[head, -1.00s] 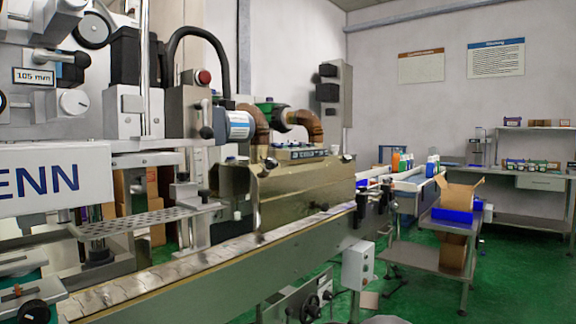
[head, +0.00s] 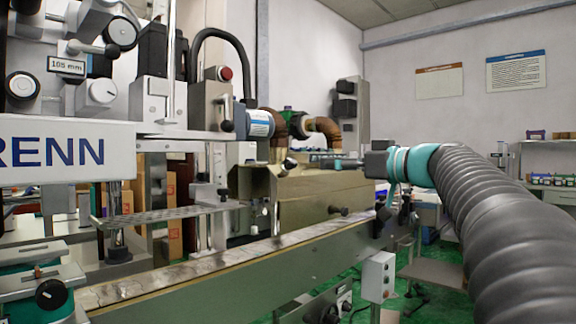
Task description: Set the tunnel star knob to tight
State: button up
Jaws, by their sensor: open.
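The shrink tunnel (head: 320,195) is a brass-coloured box over the conveyor, in the middle of the head view. A small dark knob (head: 338,211) sticks out low on its near side. Another dark knob (head: 289,164) stands at its upper left edge. Both are too small to tell which is the star knob or to read a setting. My arm comes in from the right, and my gripper (head: 330,163) points left at the height of the tunnel's top. It is open, and I see nothing held in it. It hides part of the tunnel's top right.
The conveyor (head: 230,262) runs below the tunnel. A blue-white motor (head: 259,123) and brown ducts stand behind it. A grey control box (head: 378,275) is mounted in front. The labelling machine with a perforated plate (head: 170,212) fills the left. Green floor shows at right.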

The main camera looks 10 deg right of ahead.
aim_at(294, 163)
jog(key=p+x, duration=0.2)
jog(key=x, duration=1)
jog(key=shift+w+a+p, duration=0.2)
jog(key=shift+w+p, duration=0.05)
jog(key=shift+p, duration=0.1)
jog(key=shift+c, duration=0.3)
grip_shut()
